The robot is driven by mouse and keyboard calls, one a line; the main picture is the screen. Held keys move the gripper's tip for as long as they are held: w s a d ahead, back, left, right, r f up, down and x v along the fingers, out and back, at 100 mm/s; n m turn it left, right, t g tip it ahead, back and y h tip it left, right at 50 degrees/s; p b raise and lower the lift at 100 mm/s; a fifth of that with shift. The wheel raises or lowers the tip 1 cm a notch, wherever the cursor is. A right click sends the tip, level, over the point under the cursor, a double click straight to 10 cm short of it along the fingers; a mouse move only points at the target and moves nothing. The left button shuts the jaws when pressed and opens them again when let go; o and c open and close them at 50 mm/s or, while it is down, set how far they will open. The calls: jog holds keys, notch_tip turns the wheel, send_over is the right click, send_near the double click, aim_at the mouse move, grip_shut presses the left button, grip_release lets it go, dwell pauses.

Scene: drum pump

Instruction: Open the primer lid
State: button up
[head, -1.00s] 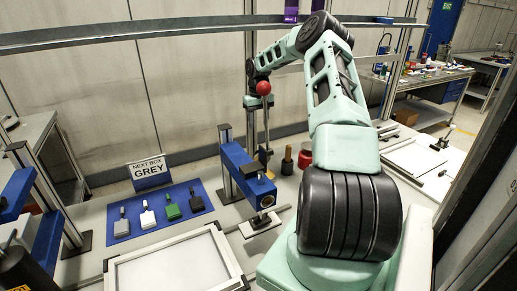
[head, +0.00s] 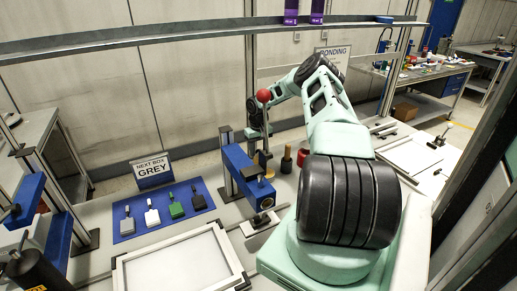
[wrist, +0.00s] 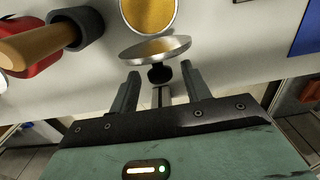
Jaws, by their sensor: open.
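In the wrist view, an open round metal tin with amber contents (wrist: 150,12) is at the top edge, partly cut off. A round metal lid (wrist: 155,48) stands tilted beside its mouth, its amber-tinted inner face towards the tin. A dark knob (wrist: 160,75) sticks out from the lid's back towards me. My gripper (wrist: 162,76) is open, with one finger on each side of the knob; gaps show on both sides. In the head view, the tin and my fingertips are hard to make out behind the blue press.
A wooden handle with a black collar (wrist: 90,28) and a red object (wrist: 30,60) lie left of the tin in the wrist view. The blue press (head: 243,172) and its red-balled lever (head: 264,95) stand close to my arm. Several coloured pieces lie on a blue mat (head: 125,233).

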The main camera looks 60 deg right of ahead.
grip_shut()
jog(key=w+d+f+b, duration=0.1)
jog(key=b, duration=0.4)
jog(key=shift+w+f+b, duration=0.3)
jog(key=shift+w+b, duration=0.1)
jog(key=shift+w+d+b, duration=0.15)
jog(key=shift+w+b, duration=0.15)
jog(key=shift+b, duration=0.3)
jog(key=shift+r, duration=0.1)
grip_release()
